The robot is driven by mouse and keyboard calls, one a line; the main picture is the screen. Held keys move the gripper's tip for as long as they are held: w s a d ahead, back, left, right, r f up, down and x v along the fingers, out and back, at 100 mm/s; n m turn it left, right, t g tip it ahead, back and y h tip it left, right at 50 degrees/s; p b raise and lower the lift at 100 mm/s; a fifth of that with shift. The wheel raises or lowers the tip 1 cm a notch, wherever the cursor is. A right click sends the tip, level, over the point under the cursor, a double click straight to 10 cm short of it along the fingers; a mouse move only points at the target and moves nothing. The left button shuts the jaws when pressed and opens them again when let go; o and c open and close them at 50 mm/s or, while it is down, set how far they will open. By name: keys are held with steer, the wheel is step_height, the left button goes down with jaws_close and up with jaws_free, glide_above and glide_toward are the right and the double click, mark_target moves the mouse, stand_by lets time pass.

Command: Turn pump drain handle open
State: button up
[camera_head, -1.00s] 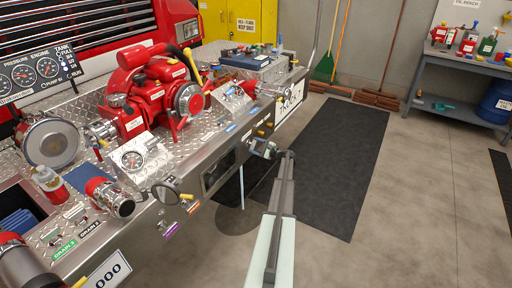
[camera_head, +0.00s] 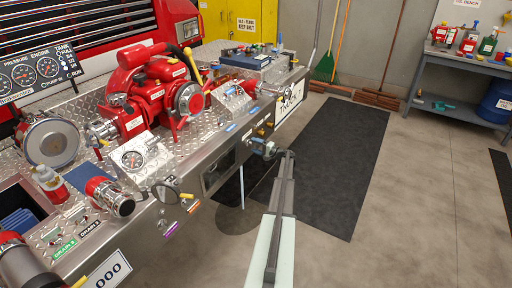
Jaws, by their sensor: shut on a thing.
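A red pump (camera_head: 150,95) sits on the diamond-plate bumper deck of a fire truck. My arm reaches in from the bottom centre, and my gripper (camera_head: 262,147) is at the bumper's front face, right of the pump. It is shut on what seems to be the pump drain handle (camera_head: 257,142), a small part on the front face. The fingers and arm end hide most of the handle, so its angle cannot be told. Other small levers (camera_head: 188,201) with coloured labels sit lower left along the front edge.
A gauge panel (camera_head: 38,80) stands at the left. A grey bench (camera_head: 462,65) with bottles and a blue drum (camera_head: 497,101) stand at the right. A dark mat (camera_head: 335,150) covers open floor beside the bumper.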

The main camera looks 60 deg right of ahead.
stand_by(0.4)
steer(key=o, duration=1)
steer(key=shift+o, duration=0.2)
steer(key=shift+s, duration=0.15)
steer(key=s, duration=1.3)
steer(key=shift+s, duration=0.3)
